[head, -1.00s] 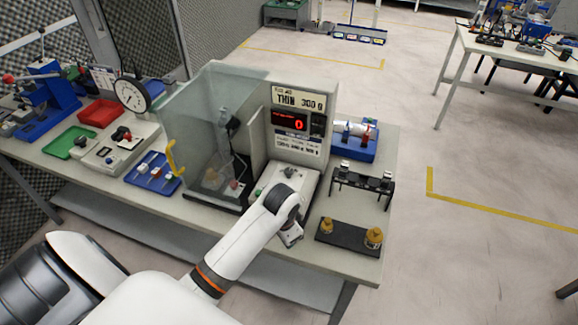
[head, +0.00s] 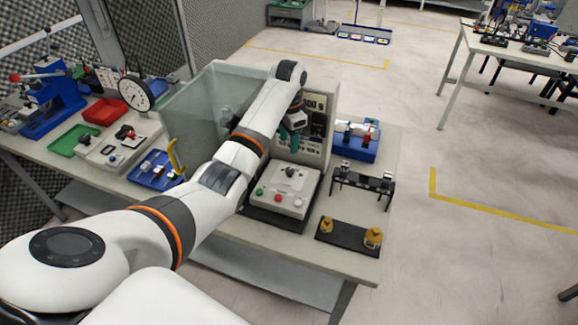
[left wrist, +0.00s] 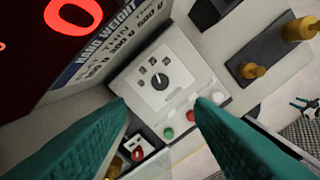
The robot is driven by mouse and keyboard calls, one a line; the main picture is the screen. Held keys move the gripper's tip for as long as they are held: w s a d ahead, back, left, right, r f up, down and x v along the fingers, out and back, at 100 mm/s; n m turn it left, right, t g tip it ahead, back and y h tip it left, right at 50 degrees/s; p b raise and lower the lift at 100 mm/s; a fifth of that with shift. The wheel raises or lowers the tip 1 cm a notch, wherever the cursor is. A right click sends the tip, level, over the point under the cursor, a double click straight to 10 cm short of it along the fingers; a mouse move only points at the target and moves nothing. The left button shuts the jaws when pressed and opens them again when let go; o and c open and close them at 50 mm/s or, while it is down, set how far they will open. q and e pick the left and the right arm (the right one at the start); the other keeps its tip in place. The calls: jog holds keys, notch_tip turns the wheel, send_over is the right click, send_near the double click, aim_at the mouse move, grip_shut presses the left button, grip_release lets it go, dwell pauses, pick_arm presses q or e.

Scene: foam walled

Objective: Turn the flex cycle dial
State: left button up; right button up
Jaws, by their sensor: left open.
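The flex cycle dial (head: 290,172) is a black round knob on the sloped top of a light grey control box (head: 272,201). In the left wrist view, the dial (left wrist: 159,82) has a pale pointer line and small printed marks around it. My left gripper (head: 289,146) has teal fingers and hangs above the dial in front of the display housing. In the left wrist view, its open fingers (left wrist: 163,104) stand wide apart with nothing between them, and the dial shows beyond them. My right gripper is not in view.
Green, red and white buttons (head: 278,198) line the box's front edge. A display housing (head: 316,140) rises behind it, and a clear guard (head: 190,110) stands at left. A black rack (head: 361,184) and brass weights (head: 373,237) stand at right.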

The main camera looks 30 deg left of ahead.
aim_at(289, 170)
pick_arm(q)
notch_tip(289, 170, down, 10)
jog(key=shift+f+p, duration=0.15)
jog(key=shift+p, duration=0.45)
jog(key=shift+f, duration=0.45)
jog(key=c, duration=1)
